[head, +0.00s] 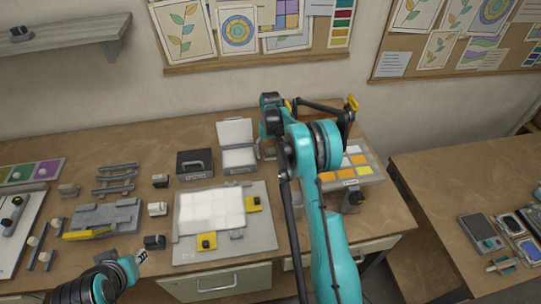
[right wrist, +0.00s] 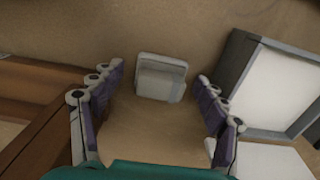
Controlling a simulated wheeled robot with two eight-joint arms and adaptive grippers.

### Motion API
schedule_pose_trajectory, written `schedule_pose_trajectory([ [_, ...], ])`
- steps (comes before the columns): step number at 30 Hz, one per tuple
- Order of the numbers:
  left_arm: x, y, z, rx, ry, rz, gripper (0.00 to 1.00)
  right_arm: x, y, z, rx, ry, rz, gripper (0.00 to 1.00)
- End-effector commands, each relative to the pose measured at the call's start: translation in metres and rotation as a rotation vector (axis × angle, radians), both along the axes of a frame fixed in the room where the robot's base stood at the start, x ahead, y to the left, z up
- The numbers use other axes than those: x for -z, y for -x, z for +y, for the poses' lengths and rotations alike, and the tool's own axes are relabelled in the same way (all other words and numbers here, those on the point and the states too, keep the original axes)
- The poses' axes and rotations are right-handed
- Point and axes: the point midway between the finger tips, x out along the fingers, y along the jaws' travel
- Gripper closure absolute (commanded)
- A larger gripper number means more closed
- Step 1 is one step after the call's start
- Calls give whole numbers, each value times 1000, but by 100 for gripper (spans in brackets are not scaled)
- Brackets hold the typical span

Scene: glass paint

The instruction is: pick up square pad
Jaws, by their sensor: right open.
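A small pale grey, squarish block with rounded corners, which looks like the square pad (right wrist: 161,80), lies on the tabletop in the right wrist view. In the head view a grey piece (head: 268,150) beside my right arm may be it, mostly hidden. My right gripper (right wrist: 161,77) is open and empty, with its purple-grey fingers spread on either side of the pad and apart from it. In the head view my right arm hides the fingertips. My left arm comes in at the bottom left; its gripper (head: 142,257) shows only small, and its jaws are unclear.
An open white box (head: 238,133) with a grey frame stands close beside the pad; it also shows in the right wrist view (right wrist: 275,85). A dark case (head: 195,164), a board with white sheets (head: 265,236) and a tray of colour squares (head: 367,165) are nearby.

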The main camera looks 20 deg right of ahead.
Motion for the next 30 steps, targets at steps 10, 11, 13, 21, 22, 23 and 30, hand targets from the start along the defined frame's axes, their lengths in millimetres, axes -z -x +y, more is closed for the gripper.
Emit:
schedule_pose_trajectory([
  [10, -1, 0, 0, 0, 0, 0, 71, -1, 0, 0, 0, 0, 0, 79],
  [11, -1, 0, 0, 0, 0, 0, 71, -1, 0, 0, 0, 0, 0, 79],
  [13, -1, 0, 0, 0, 0, 0, 71, -1, 0, 0, 0, 0, 0, 79],
  [21, -2, 0, 0, 0, 0, 0, 71, -7, 0, 0, 0, 0, 0, 84],
  [22, -3, 0, 0, 0, 0, 0, 71, -11, 0, 0, 0, 0, 0, 84],
  [23, -4, 0, 0, 0, 0, 0, 71, -16, 0, 0, 0, 0, 0, 84],
  [30, -14, 0, 0, 0, 0, 0, 71, -66, 0, 0, 0, 0, 0, 84],
])
